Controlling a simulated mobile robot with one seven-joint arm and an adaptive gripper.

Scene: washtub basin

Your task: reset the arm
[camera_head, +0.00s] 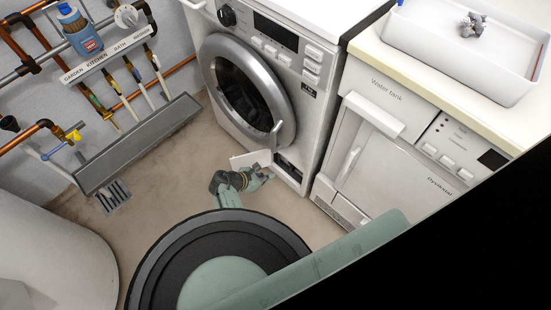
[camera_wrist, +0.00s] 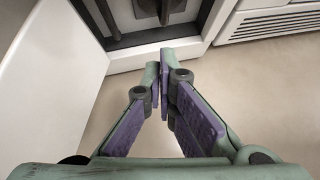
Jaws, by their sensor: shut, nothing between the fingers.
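My gripper (camera_wrist: 160,76) is shut and empty, low over the floor in front of an open flap at the bottom of the washing machine. In the head view my gripper (camera_head: 266,176) shows small beside that flap (camera_head: 250,159), partly hidden by my own wrist. In the wrist view the fingertips point toward the open compartment (camera_wrist: 150,12) and appear just short of its lower frame. The white flap (camera_wrist: 45,75) stands open at the left of my gripper. I cannot tell whether my gripper touches the flap.
The washing machine (camera_head: 312,45) stands behind, its round door (camera_head: 282,85) shut or nearly so. A dryer (camera_head: 385,150) stands to its right, with a white tray (camera_head: 440,45) above. Pipes and a grey trough (camera_head: 140,143) line the left wall. Bare floor (camera_head: 165,165) lies left of my gripper.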

